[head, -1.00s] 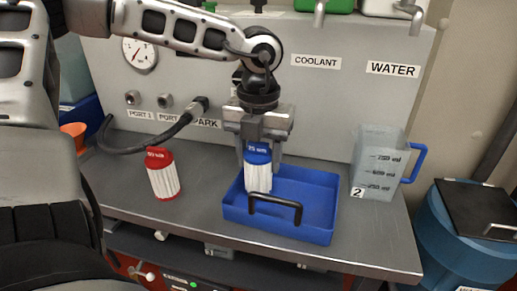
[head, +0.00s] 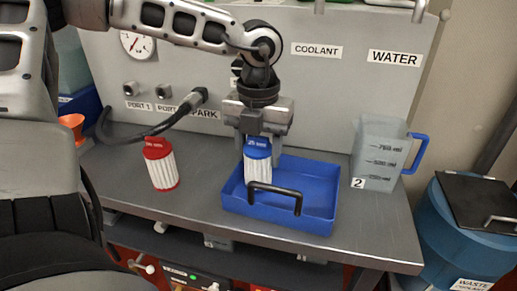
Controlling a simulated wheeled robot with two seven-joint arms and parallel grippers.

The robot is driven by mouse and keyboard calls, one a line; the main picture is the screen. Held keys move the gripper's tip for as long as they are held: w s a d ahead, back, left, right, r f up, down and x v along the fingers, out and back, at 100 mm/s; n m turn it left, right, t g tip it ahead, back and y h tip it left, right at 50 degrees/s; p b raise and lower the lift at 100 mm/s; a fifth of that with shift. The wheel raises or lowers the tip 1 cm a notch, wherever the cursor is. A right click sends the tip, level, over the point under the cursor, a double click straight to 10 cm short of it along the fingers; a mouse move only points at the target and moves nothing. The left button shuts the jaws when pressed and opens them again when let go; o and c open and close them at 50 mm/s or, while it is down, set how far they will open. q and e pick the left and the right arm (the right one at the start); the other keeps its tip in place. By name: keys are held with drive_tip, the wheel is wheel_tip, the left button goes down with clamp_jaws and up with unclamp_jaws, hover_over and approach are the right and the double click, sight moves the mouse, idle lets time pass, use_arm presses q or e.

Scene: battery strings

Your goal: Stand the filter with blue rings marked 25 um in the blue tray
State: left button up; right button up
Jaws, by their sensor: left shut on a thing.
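The filter with the blue ring (head: 258,166) has a white pleated body and a label on its top ring that reads 25 um. It is upright at the left part of the blue tray (head: 318,200), behind the black handle. My left gripper (head: 262,148) comes down from above and is shut on the filter's blue top. The handle and tray front hide the filter's base, so I cannot tell whether it touches the tray floor. My right gripper is not in view.
A filter with a red ring (head: 160,166) stands on the metal bench (head: 200,205) left of the tray. A clear jug (head: 378,155) marked 2 stands to the right. A hose (head: 160,127) runs along the back panel. The tray's right side is empty.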

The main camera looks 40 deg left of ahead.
use_arm(q)
drive_tip(key=shift+f, duration=0.25)
drive_tip(key=o, duration=1.4)
drive_tip(key=shift+c, duration=0.2)
wheel_tip(320, 180, up, 16)
